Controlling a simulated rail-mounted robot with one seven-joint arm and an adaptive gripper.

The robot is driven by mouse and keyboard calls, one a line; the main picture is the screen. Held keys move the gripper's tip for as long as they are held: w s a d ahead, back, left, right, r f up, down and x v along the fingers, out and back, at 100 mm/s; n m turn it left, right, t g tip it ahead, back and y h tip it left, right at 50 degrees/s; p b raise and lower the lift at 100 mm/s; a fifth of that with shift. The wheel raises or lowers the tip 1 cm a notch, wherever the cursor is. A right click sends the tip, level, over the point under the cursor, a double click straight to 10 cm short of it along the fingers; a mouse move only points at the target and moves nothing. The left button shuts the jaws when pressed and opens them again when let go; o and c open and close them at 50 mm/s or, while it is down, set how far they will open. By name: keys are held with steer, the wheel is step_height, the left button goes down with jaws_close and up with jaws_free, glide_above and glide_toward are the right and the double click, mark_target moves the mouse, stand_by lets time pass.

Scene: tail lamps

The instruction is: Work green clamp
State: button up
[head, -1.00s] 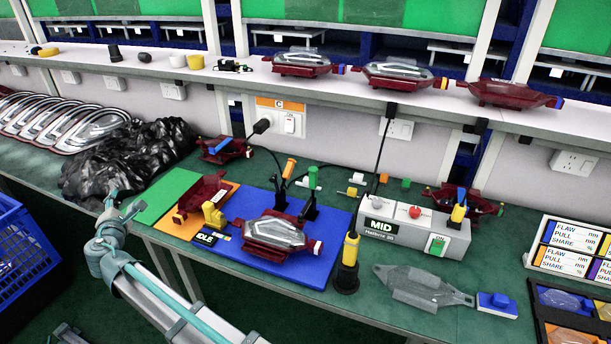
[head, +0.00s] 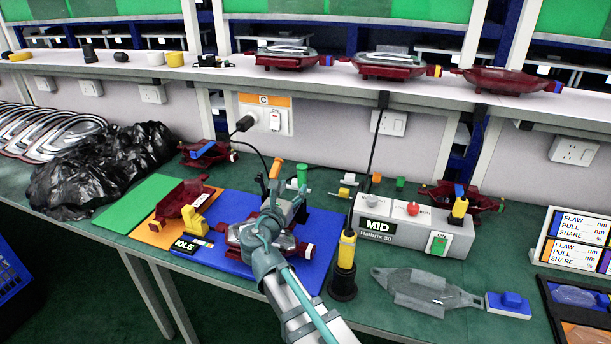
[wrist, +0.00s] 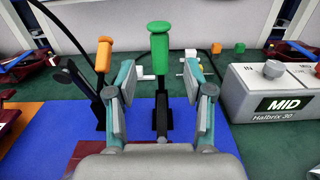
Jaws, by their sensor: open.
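The green clamp (wrist: 160,57) has a green handle on a dark upright stem and stands at the back edge of the blue mat (wrist: 60,130). In the wrist view it is centred between the two fingers of my gripper (wrist: 162,92), which is open. I cannot tell that either finger touches it. In the head view the green clamp (head: 300,178) shows just beyond my gripper (head: 296,197). My arm partly covers the clear lamp in its dark red holder (head: 238,240). An orange-handled clamp (wrist: 103,55) stands to the left of the green one.
The grey control box (head: 412,225) marked MID stands to the right. A yellow-and-black tool (head: 345,265) stands upright in front of it. A black bag (head: 100,170) lies at left. Small green, white and yellow blocks lie behind the clamp.

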mark_target(301, 176)
steer(key=x, duration=0.9)
steer(key=shift+a, duration=0.1)
jaws_close()
